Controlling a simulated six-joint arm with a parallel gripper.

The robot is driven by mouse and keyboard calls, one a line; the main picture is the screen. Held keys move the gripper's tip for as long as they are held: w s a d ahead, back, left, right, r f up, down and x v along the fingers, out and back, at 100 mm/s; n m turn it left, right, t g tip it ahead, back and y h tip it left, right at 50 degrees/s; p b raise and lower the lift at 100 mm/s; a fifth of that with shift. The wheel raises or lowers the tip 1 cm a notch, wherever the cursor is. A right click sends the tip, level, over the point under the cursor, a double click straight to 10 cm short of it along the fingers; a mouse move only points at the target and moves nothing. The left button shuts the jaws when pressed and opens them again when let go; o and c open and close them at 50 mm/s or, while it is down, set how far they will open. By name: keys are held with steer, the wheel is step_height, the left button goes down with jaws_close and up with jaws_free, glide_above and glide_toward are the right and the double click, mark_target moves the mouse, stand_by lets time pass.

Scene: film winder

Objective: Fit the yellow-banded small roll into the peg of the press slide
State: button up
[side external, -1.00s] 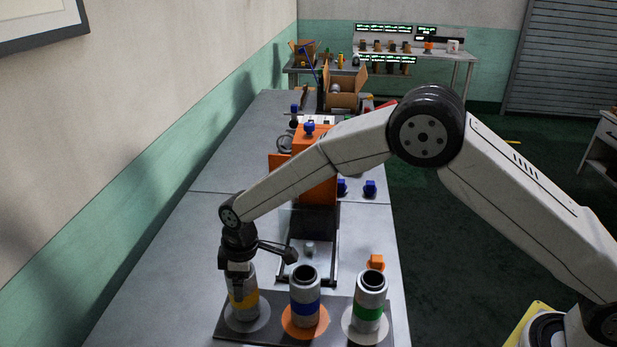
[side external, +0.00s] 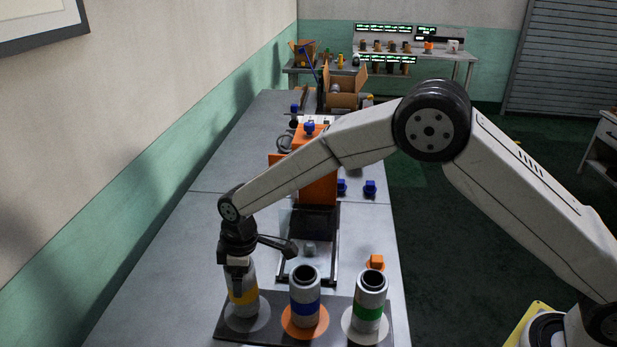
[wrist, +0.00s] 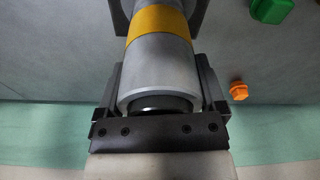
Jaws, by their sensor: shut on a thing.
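The yellow-banded small roll (side external: 243,298) is grey, upright and at the left of the dark roll stand (side external: 222,322), over a pale round pad. My gripper (side external: 238,275) points down and is shut on its upper part. In the wrist view the roll (wrist: 158,62) lies between both fingers of my gripper (wrist: 158,20), with its yellow band near the fingertips. I cannot tell clearly whether its base touches the pad. The press slide's short grey peg (side external: 310,249) stands on the slide behind the stand, in front of the orange press (side external: 318,187).
A blue-banded roll (side external: 305,297) and a green-banded roll (side external: 370,302) stand upright to the right of the held roll. A small orange block (side external: 376,263) sits behind the green-banded one. Blue knobs (side external: 370,188) are by the press. The table left of the slide is clear.

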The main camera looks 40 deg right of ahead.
steer(key=shift+r, duration=1)
stand_by(0.3)
steer(key=shift+r, duration=1.3)
steer(key=o, duration=0.7)
steer(key=shift+c, duration=0.2)
steer(key=c, duration=0.5)
steer(key=shift+c, duration=0.2)
